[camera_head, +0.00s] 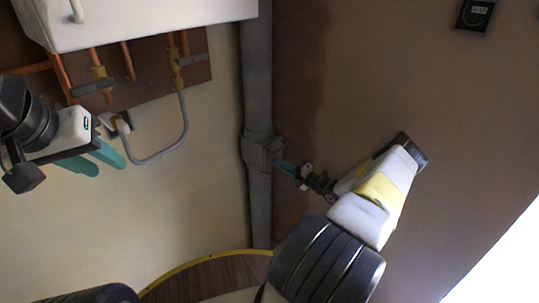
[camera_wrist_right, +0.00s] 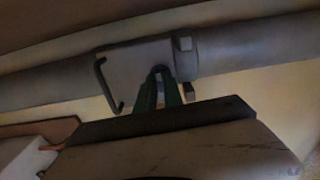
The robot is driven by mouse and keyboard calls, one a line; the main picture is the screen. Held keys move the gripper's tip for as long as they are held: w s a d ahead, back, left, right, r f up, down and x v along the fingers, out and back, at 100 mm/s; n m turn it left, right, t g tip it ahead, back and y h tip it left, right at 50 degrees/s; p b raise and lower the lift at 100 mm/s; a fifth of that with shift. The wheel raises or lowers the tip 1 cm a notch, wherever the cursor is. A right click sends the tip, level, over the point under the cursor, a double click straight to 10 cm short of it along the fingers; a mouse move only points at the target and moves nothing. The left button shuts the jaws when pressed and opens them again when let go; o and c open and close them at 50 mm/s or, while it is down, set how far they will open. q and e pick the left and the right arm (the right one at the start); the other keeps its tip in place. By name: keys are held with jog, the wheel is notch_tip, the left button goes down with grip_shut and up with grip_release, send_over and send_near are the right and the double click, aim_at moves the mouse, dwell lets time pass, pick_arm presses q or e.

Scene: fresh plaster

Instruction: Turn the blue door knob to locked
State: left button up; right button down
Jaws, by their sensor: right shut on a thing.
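No blue door knob shows in either view. My right gripper (camera_head: 283,167) is at a collar (camera_head: 262,153) on the grey vertical pipe, and its teal fingers reach the collar's right side. In the right wrist view the fingers (camera_wrist_right: 161,88) are close together on a small dark part at the pipe collar (camera_wrist_right: 150,60); the fingers mostly hide that part. My left gripper (camera_head: 98,160) is at the left, below the copper pipes, with its teal fingers apart and nothing seen between them.
A white boxed unit (camera_head: 150,20) hangs at the upper left, with copper pipes, valves and a grey looped hose (camera_head: 183,130) below it. A small black wall plate (camera_head: 474,15) is at the upper right.

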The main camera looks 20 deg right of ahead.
jog(key=shift+m, duration=0.4)
jog(key=c, duration=1.5)
grip_release()
jog(key=shift+o, duration=0.2)
jog(key=v, duration=0.8)
